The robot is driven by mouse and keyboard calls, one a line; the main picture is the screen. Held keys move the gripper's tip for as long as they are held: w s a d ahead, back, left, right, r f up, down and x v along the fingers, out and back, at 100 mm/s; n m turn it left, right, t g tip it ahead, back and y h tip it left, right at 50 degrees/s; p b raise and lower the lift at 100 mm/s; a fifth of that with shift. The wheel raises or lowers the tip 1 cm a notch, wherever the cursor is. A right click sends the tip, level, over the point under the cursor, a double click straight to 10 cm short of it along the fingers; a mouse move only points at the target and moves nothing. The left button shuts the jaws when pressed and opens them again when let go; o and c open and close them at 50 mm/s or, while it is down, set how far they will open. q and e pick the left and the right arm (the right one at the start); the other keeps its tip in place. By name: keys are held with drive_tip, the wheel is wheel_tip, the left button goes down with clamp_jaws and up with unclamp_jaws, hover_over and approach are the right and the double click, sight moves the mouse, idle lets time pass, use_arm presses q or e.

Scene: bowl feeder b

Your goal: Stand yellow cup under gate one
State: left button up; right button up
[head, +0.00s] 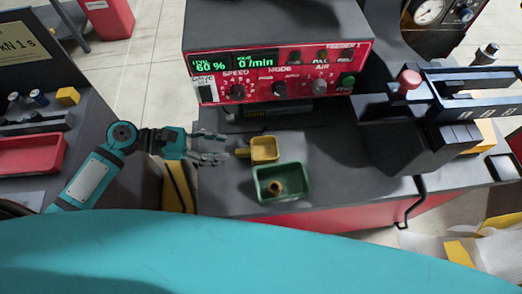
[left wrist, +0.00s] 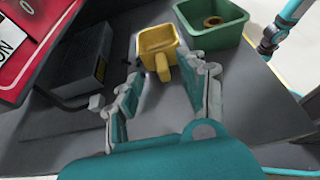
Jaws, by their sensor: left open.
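The yellow cup (head: 264,149) is square with a stub handle (head: 242,153) pointing left toward my left gripper. It stands on the dark bench in front of the red control box. My left gripper (head: 222,148) is open and empty just left of the handle. In the left wrist view the yellow cup (left wrist: 157,42) is ahead of the left gripper (left wrist: 165,82), with its handle lying in line with the gap between the fingers. No finger visibly touches it. I cannot tell which part is gate one. My right gripper is not in view.
A green bin (head: 300,182) holding a brass ring (head: 275,187) stands close in front of the cup. The red control box (head: 280,75) is behind. A dark sloped unit with a rail (head: 470,82) stands at the right. A red tray (head: 32,153) lies on the left bench.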

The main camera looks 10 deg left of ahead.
sight(238, 151)
use_arm(q)
drive_tip(key=x, duration=0.5)
drive_tip(key=shift+w+d+f+p, duration=0.1)
drive_tip(key=shift+d+f+p, duration=0.1)
drive_tip(key=shift+f+p, duration=0.2)
clamp_jaws()
